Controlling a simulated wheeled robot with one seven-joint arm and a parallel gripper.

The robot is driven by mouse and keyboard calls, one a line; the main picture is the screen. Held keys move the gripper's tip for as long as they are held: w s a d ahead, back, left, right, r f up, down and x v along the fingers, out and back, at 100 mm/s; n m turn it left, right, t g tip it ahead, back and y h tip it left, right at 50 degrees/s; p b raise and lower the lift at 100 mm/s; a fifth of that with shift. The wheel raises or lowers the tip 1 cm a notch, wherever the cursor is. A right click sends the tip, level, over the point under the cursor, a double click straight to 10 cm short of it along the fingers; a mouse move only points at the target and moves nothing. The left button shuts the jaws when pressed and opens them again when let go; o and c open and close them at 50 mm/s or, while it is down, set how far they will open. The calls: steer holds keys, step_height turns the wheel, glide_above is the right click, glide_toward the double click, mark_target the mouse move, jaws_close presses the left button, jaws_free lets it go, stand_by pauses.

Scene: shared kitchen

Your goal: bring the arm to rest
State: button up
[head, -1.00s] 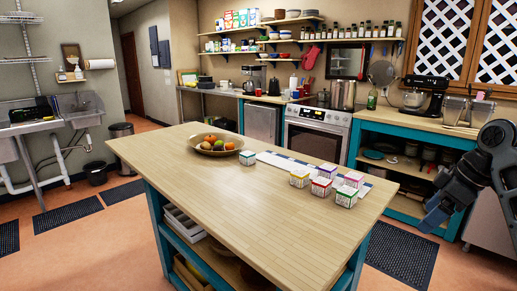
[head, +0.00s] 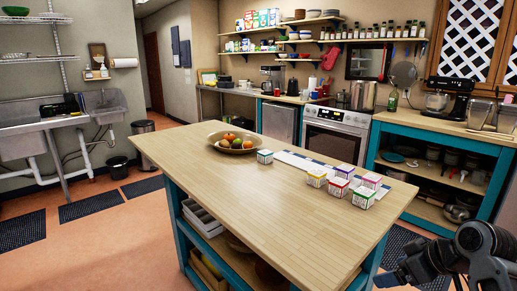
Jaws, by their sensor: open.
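My gripper (head: 388,279) shows at the lower right of the head view, at the end of my dark arm. It is open, with nothing seen between its fingers. It is low, to the right of the wooden island (head: 215,180), and looks apart from it. The lower part of my arm is cut off by the picture edge.
On the island are a fruit bowl (head: 233,147), a teal-marked box (head: 265,156) and several small coloured boxes (head: 338,187) by a white strip. A teal shelf counter (head: 420,132) stands behind at the right. Dark mats lie on the orange floor.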

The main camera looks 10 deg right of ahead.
steer(key=s+a+f+m+t+h, duration=0.1)
steer(key=s+a+f+m+t, duration=0.25)
steer(key=s+a+f, duration=0.75)
steer(key=s+a+r+m+t+h, duration=0.1)
steer(key=s+a, duration=0.1)
steer(key=s, duration=0.5)
steer(key=s+a+m+h, duration=0.1)
steer(key=s+a, duration=0.2)
steer(key=s, duration=0.5)
steer(key=s+d+r+t, duration=0.1)
steer(key=s+r+t, duration=0.3)
steer(key=s+r, duration=1.1)
steer(key=shift+s+r+n, duration=0.3)
steer(key=shift+s+n, duration=0.05)
steer(key=shift+s, duration=0.9)
